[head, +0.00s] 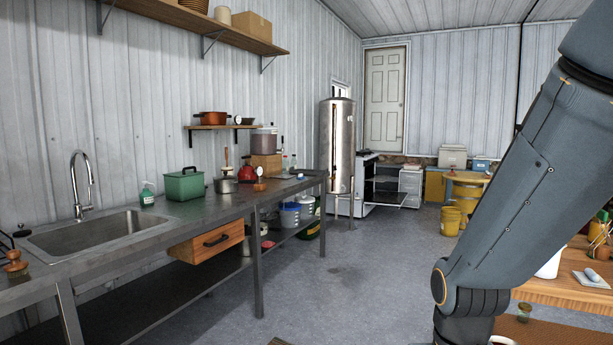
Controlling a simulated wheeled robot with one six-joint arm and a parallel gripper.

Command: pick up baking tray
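I cannot make out a baking tray anywhere in the head view. A white stove (366,178) stands at the back, partly hidden behind a tall metal cylinder (338,140). Shelf-like or rack-like pieces (386,192) show at the stove's right side; I cannot tell whether a tray is among them. My arm crosses the right side of the picture, and its lower end runs out of the bottom edge. My gripper is out of view.
A long metal counter (160,232) with a sink (85,230), a green box (184,185) and pots runs along the left wall. An open wooden drawer (206,240) juts out below it. A wooden table (565,288) is at right. The grey floor (345,265) between is mostly clear.

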